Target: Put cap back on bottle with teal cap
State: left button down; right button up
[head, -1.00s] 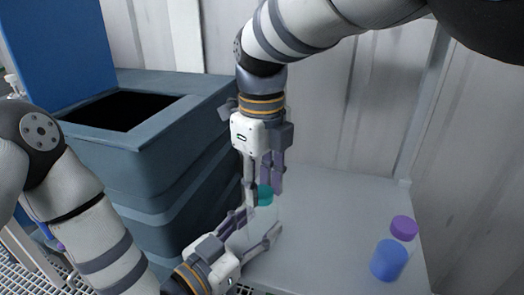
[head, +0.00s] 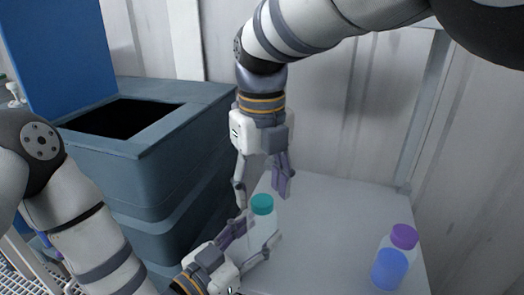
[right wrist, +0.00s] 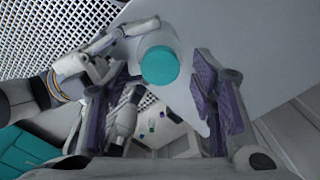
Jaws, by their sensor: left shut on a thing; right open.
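The clear bottle (head: 262,226) stands upright on the pale tabletop, with its teal cap (head: 262,202) seated on top. Whether the cap is screwed tight cannot be told. My left gripper (head: 258,234) is shut on the bottle's body from the front left. My right gripper (head: 262,191) points down above the cap, its fingers spread apart and empty. In the right wrist view the cap (right wrist: 160,66) shows from above between the open fingers, apart from both.
A second bottle with a purple cap (head: 404,237) and a blue lower part (head: 389,269) stands at the right of the tabletop (head: 330,215). A large blue-grey bin (head: 150,165) with an open top stands at the left. The tabletop between the bottles is clear.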

jog(key=shift+r, duration=1.6)
jog(key=shift+c, duration=0.3)
